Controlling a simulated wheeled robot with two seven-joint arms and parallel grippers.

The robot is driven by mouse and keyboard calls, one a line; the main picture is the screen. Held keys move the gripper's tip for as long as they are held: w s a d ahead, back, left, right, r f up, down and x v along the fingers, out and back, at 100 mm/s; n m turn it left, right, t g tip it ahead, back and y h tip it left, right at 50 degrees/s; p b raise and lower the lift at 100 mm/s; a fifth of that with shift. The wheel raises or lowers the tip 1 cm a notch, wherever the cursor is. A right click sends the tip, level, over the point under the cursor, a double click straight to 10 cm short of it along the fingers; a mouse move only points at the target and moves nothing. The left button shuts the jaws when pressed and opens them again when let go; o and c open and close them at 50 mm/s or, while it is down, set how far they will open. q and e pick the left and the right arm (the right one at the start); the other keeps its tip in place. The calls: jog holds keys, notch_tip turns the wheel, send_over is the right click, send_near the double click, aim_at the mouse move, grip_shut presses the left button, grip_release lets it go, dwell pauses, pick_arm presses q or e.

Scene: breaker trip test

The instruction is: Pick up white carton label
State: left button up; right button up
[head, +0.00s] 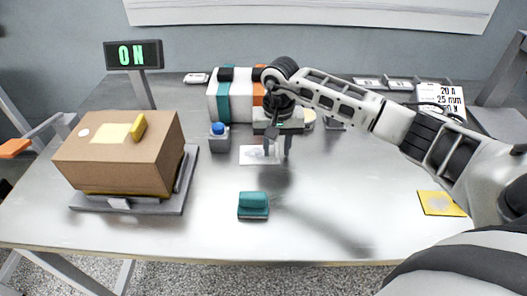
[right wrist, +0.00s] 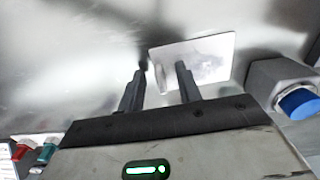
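The white carton label (head: 253,156) lies on the grey table in the middle, in front of the breaker row. It also shows in the right wrist view (right wrist: 214,58) as a pale rectangle with faint grey marks. My right gripper (head: 277,152) points down at the label's right end in the head view. In the right wrist view the gripper (right wrist: 160,76) has its two fingers apart, with a pale edge of the label showing between them. One finger overlaps the label in that view; whether it touches cannot be told. My left gripper is not in view.
A brown carton (head: 110,160) with a yellow item on top sits on a grey stand at left. A blue-topped button box (head: 219,140) stands just left of the label. A teal block (head: 253,204) lies in front. A yellow card (head: 438,203) lies at right.

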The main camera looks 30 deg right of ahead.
grip_shut()
jog(key=shift+r, duration=0.1)
